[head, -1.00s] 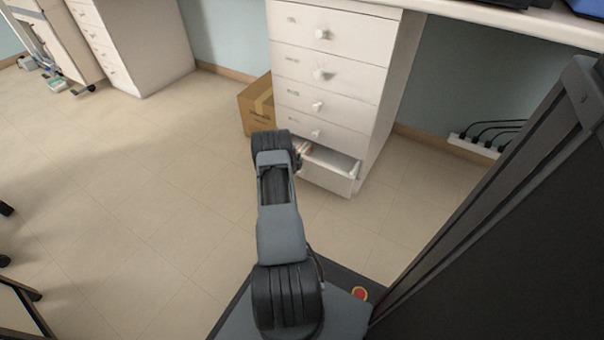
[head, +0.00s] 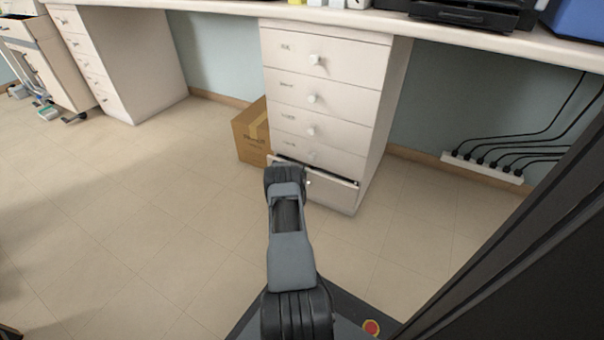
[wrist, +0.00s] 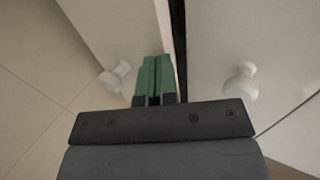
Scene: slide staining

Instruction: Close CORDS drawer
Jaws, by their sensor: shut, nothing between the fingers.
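The white bottom drawer (head: 333,191) of the cabinet stands slightly open in the head view, with a narrow dark gap along its top edge. Its label cannot be read, so I cannot confirm it is the CORDS drawer. In the wrist view its front (wrist: 100,25) with a round white knob (wrist: 115,76) is left of the dark gap. My gripper (wrist: 155,62) has green fingers, shut and empty, at this front close to the gap. Whether they touch it is hard to tell. In the head view my arm hides the gripper and the drawer's left part.
The drawers above (head: 318,90) are shut; the knob of one (wrist: 240,82) is close on the right in the wrist view. A cardboard box (head: 252,135) stands left of the cabinet. A power strip with cables (head: 485,167) lies at the right wall. The floor at left is clear.

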